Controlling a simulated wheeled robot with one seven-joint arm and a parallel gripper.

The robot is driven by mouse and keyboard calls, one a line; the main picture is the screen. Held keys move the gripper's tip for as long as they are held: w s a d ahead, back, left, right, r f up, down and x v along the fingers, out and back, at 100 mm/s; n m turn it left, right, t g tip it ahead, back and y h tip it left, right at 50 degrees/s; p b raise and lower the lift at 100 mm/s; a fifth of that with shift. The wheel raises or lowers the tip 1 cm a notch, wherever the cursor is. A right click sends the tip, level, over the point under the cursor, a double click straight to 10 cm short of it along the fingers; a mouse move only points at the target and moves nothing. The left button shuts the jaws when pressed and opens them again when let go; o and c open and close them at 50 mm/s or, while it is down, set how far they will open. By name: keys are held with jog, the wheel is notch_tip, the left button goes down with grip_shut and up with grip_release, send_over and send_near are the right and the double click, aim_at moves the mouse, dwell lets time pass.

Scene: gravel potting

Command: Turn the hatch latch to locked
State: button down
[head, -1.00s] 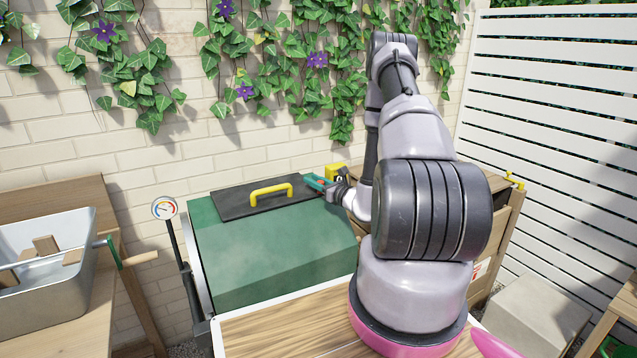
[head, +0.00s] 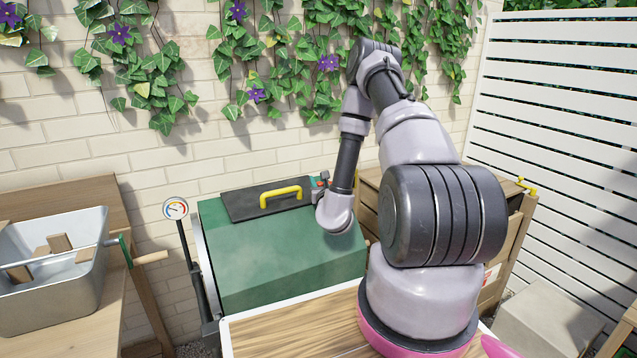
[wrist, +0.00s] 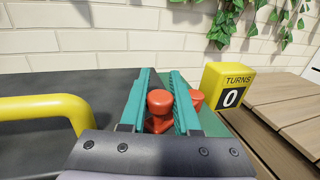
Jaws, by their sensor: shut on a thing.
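The red latch (wrist: 159,103) has a round knob, and stands beside the dark hatch (wrist: 90,82) with its yellow handle (wrist: 45,107). My gripper (wrist: 162,78) has its teal fingers on either side of the latch knob and is shut on it. A second red piece (wrist: 196,98) shows just outside the right finger. In the head view, my gripper (head: 320,180) is at the hatch's right end, partly hidden by my wrist. The latch's turned position cannot be told.
The hatch sits on a green drum (head: 290,265). A yellow counter (wrist: 228,88) reading "TURNS 0" stands right of the latch, before wooden slats (wrist: 270,110). A dial gauge (head: 176,208) stands left of the drum. A brick wall (wrist: 80,40) is behind.

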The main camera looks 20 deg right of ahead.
jog(key=c, duration=0.7)
grip_release()
jog(key=shift+o, duration=0.2)
jog(key=s, duration=0.2)
jog(key=s+a, duration=0.1)
jog(key=s, duration=0.5)
jog(key=shift+a, duration=0.35)
jog(key=shift+s+a+f, duration=0.1)
jog(key=shift+s+f, duration=0.4)
jog(key=shift+s, duration=0.25)
jog(key=shift+s+r, duration=0.15)
jog(key=shift+s, duration=0.25)
jog(key=shift+s+r, duration=0.15)
jog(key=shift+r, duration=0.15)
